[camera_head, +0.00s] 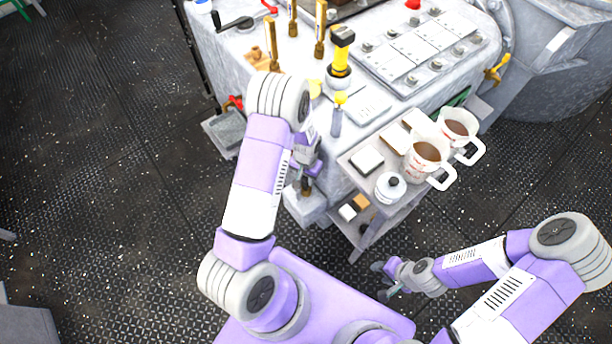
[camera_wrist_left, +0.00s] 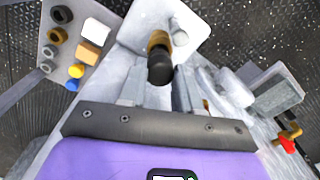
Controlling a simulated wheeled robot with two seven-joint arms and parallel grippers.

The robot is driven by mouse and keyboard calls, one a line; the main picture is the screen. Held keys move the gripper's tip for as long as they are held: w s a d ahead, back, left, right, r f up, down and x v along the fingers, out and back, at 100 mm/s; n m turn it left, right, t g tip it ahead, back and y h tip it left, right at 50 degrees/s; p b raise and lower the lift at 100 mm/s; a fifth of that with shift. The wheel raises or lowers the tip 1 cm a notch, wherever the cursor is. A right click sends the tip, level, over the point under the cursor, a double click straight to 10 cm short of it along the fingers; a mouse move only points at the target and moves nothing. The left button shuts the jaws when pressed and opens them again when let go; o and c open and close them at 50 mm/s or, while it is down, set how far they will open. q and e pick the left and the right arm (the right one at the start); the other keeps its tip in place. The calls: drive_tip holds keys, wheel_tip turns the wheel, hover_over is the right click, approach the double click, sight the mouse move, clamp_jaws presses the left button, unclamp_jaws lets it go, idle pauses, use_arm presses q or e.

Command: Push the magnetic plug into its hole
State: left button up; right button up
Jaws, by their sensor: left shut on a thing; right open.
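My left gripper (camera_head: 305,182) is low at the front side of the grey machine. In the left wrist view its two fingers (camera_wrist_left: 160,90) are shut on a black and brass plug (camera_wrist_left: 160,67), which lies between them. The plug's black end faces the camera and its brass part points away, over a pale grey ledge (camera_wrist_left: 196,45). I cannot make out the hole, and I cannot tell whether the plug touches the ledge. My right gripper (camera_head: 384,280) is open and empty, low at the right, apart from the machine.
A side shelf (camera_head: 352,172) right of my left gripper holds two mugs (camera_head: 426,158) and a white jar (camera_head: 390,187). A lower shelf (camera_wrist_left: 52,20) carries nuts and small blocks. Brass-handled levers (camera_head: 320,30) stand on the machine (camera_head: 235,45). The dark floor left is clear.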

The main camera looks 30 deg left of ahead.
use_arm(q)
drive_tip(key=shift+f+b, duration=0.3)
drive_tip(key=shift+f, duration=0.2)
drive_tip(key=shift+f, duration=0.7)
drive_tip(key=o, duration=1.2)
drive_tip(key=shift+c, duration=0.2)
wheel_tip(320, 180, up, 8)
drive_tip(key=p, duration=0.3)
drive_tip(key=shift+f, duration=0.2)
